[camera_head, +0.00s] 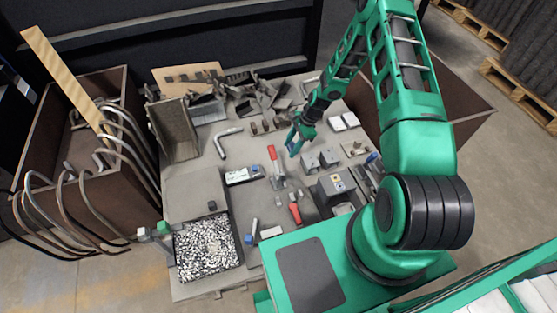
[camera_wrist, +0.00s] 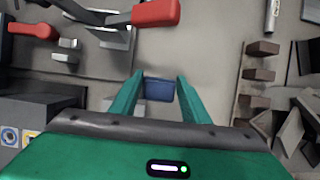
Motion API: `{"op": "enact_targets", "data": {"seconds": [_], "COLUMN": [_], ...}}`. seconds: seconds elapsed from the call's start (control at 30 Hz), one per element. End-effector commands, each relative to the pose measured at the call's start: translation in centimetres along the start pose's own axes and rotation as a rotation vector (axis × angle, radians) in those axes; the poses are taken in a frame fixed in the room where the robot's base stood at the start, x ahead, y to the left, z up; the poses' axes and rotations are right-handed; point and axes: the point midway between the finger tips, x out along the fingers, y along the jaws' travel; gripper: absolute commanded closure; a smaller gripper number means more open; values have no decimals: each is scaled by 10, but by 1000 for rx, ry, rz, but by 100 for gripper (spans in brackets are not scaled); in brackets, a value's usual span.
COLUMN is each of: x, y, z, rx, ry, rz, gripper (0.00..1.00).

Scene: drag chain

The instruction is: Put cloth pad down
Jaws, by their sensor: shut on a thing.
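The cloth pad (camera_wrist: 159,90) is a small dark blue piece between the fingertips of my gripper (camera_wrist: 160,84) in the wrist view. My gripper is shut on it, and the pad spans the gap between the two green fingers. In the head view my gripper (camera_head: 294,144) is over the middle of the grey workbench (camera_head: 239,150). The pad is too small there to make out clearly. From these views I cannot tell how high the pad is above the bench.
A red-handled tool (camera_head: 274,164) lies left of my gripper. Grey blocks (camera_head: 320,161) stand to its lower right. A bent pipe (camera_head: 224,142) lies farther left, and brackets and metal pieces (camera_head: 262,95) crowd the back. Bare bench shows around the gripper.

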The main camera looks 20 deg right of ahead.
Motion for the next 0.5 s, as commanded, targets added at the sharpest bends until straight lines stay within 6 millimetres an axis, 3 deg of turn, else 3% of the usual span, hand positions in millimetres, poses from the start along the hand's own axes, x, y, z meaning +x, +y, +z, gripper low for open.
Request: {"op": "enact_targets", "data": {"seconds": [0.27, 0.5], "x": [22, 51], "y": [0, -1], "z": [54, 39], "rx": [-3, 0], "ry": [0, 1], "rz": [1, -1], "gripper": [86, 86]}}
